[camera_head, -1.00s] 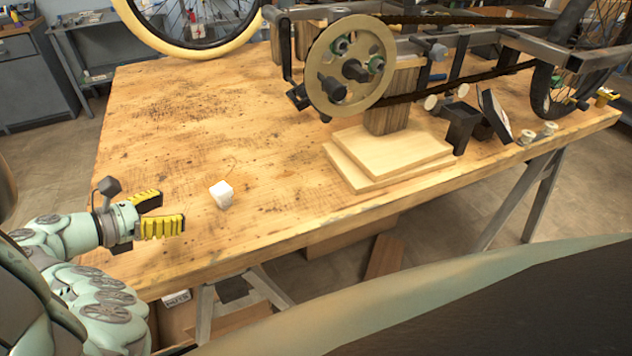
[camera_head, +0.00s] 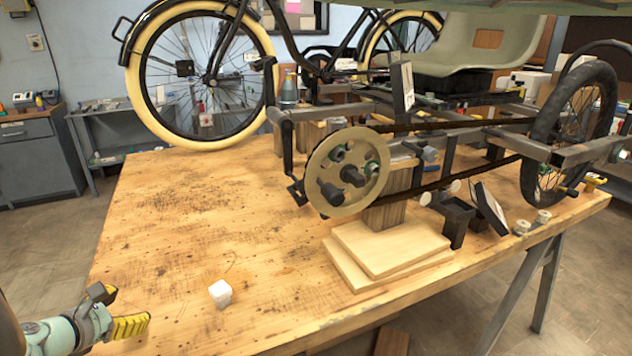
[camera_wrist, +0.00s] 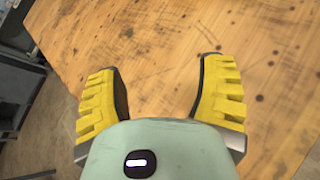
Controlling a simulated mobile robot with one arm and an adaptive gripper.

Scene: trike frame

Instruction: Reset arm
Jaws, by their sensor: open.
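My gripper (camera_head: 122,308) is at the lower left in the head view, over the near left part of the wooden table (camera_head: 190,220). Its two yellow ridged fingers are apart. In the wrist view my gripper (camera_wrist: 160,95) is open with nothing between the fingers, and bare tabletop shows beyond them. A small white block (camera_head: 220,293) lies on the table to the right of my gripper, apart from it.
The trike frame with its chainring (camera_head: 345,172) rests on wooden blocks at the table's right. Stacked boards (camera_head: 390,245) lie beneath it. A black holder (camera_head: 457,220) stands near the right edge. A bicycle (camera_head: 200,75) stands behind. The table's left half is mostly clear.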

